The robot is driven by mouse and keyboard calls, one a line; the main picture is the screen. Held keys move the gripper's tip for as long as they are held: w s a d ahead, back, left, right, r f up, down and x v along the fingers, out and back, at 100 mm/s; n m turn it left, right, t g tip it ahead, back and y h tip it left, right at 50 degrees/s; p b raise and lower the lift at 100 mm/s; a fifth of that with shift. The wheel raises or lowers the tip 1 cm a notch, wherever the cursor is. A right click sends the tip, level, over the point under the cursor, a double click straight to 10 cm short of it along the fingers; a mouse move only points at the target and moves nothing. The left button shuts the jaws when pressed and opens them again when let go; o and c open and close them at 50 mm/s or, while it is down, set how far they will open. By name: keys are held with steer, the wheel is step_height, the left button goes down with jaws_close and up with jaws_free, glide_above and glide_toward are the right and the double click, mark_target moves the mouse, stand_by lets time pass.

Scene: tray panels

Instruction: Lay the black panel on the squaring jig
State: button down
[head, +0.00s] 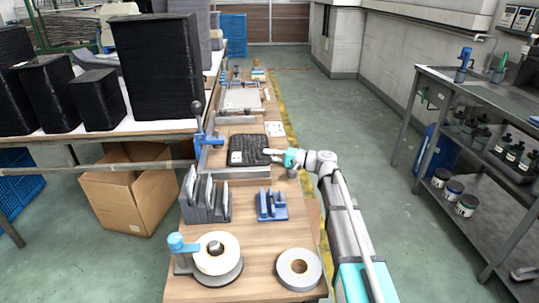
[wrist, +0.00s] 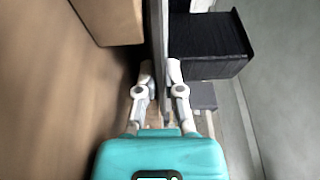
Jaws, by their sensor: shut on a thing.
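The black panel (head: 262,142) is a dark, flat, ribbed sheet with a pale patch near its front left corner. It lies about level over the squaring jig (head: 229,173), which has grey rails along the left and front and a blue clamp at its left. My gripper (head: 270,154) is at the panel's right edge and is shut on it. In the wrist view the panel (wrist: 158,40) shows edge-on between the fingertips of my gripper (wrist: 159,76). I cannot tell whether the panel touches the jig; its underside is hidden.
A grey slotted rack (head: 205,205) with upright panels, a blue fixture (head: 271,205), a tape dispenser (head: 216,255) and a tape roll (head: 299,269) stand in front. White cards (head: 274,129) lie behind. Tall black stacks (head: 158,70) stand on the left table.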

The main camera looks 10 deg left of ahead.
steer(key=c, duration=0.7)
jaws_free()
steer(key=shift+s+f, duration=0.5)
steer(key=shift+s, duration=0.25)
steer(key=shift+d, duration=0.15)
steer(key=shift+s+d, duration=0.1)
steer(key=shift+d, duration=0.25)
steer(key=d, duration=1.1)
steer(key=shift+w+r, duration=0.25)
steer(key=shift+w, duration=0.05)
steer(key=shift+r, duration=0.1)
